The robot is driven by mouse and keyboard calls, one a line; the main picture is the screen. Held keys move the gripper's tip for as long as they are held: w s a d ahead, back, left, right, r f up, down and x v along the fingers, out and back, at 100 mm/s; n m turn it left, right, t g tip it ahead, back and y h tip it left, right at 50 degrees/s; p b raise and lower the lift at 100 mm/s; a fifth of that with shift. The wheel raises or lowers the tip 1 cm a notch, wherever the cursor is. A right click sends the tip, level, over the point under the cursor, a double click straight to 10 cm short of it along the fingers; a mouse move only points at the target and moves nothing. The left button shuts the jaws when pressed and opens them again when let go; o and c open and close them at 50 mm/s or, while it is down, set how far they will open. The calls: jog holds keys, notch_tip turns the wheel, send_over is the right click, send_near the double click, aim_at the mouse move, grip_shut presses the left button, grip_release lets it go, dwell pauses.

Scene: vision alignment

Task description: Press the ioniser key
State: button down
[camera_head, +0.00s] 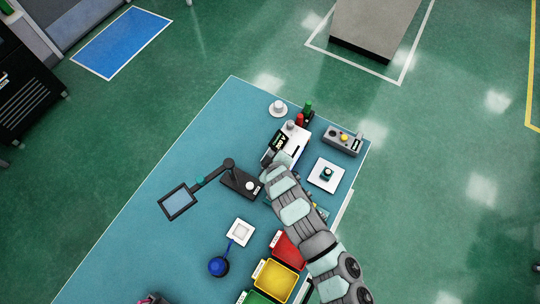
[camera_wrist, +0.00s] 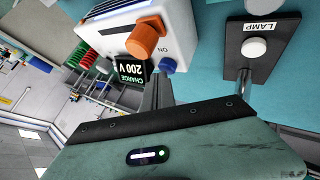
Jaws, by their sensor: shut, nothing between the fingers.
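A pale box-shaped unit (camera_wrist: 188,28) in the wrist view has an orange knob (camera_wrist: 147,38), a dark display (camera_wrist: 130,72) reading CHARGE 200 V, and a blue key (camera_wrist: 167,66) marked ON. No ioniser label is legible, but the blue key is the likely match. My gripper (camera_wrist: 162,78) is shut and empty, its fingertips close beside the blue key in the picture. I cannot tell whether they touch it. In the head view the white unit (camera_head: 297,142) stands just beyond the end of my arm, which hides my fingertips there.
A black lamp base (camera_wrist: 263,68) with a white LAMP button (camera_wrist: 254,47) stands right of the fingers. Its arm carries a framed panel (camera_head: 178,201). A grey button box (camera_head: 342,139) and a white square plate (camera_head: 325,174) stand to the right. The blue mat (camera_head: 140,235) is open at left.

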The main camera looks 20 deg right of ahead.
notch_tip(320, 180, up, 6)
jog(key=p, duration=0.5)
